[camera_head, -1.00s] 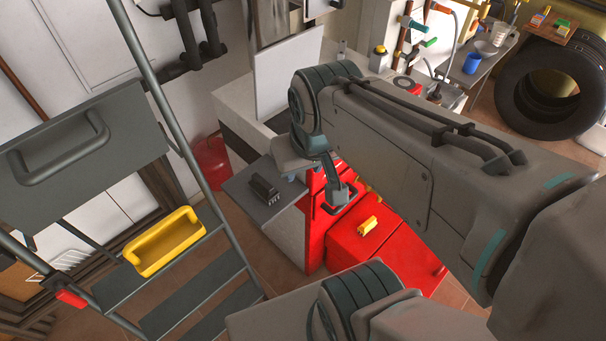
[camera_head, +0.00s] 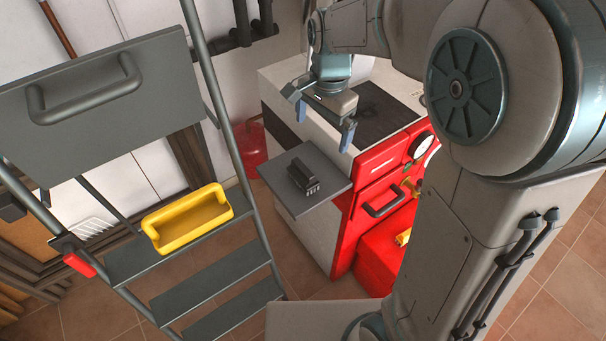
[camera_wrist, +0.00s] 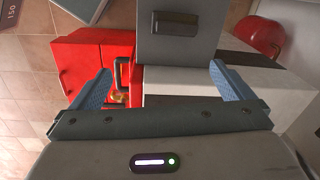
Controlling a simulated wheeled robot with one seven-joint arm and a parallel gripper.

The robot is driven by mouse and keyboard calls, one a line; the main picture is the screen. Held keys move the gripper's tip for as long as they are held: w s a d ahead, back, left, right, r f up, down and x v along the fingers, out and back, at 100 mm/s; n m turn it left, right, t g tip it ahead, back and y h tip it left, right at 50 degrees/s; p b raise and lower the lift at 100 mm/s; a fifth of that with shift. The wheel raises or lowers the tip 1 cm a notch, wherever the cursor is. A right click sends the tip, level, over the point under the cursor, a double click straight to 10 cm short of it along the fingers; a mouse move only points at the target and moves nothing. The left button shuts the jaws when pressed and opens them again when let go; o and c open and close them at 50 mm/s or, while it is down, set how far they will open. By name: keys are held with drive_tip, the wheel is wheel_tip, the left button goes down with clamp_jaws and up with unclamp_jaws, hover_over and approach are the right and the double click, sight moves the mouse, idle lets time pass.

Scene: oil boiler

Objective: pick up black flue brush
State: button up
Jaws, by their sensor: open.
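The black flue brush (camera_head: 303,177) is a small dark block with short bristles along one side. It lies on a grey side shelf (camera_head: 283,196) attached to the red and white boiler. It also shows near the top centre of the wrist view (camera_wrist: 174,25). My gripper (camera_head: 322,128) is open and empty, with blue fingers pointing down. In the head view it appears above and slightly right of the brush, clearly apart from it. In the wrist view my fingers (camera_wrist: 160,75) frame the red front and shelf edge, with the brush beyond them.
The boiler (camera_head: 375,165) has a red front with a black handle and gauge. A stepladder (camera_head: 215,285) at left carries a yellow tray (camera_head: 188,222). A red rounded vessel (camera_head: 252,145) stands behind the shelf. Tiled floor is open at lower right.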

drive_tip(key=m+b, duration=0.1)
drive_tip(key=m, duration=0.1)
hover_over(303, 167)
wheel_tip(303, 167, down, 4)
drive_tip(key=f, duration=0.1)
drive_tip(key=shift+g+h, duration=0.3)
drive_tip(key=f, duration=0.8)
drive_tip(key=shift+w+d+b, duration=0.15)
drive_tip(key=shift+w+b, duration=0.15)
drive_tip(key=shift+s+f, duration=0.15)
drive_tip(key=shift+f, duration=1.2)
drive_tip(key=shift+s+f, duration=0.1)
drive_tip(key=shift+f, duration=1.25)
drive_tip(key=shift+c, duration=0.3)
drive_tip(key=c, duration=0.8)
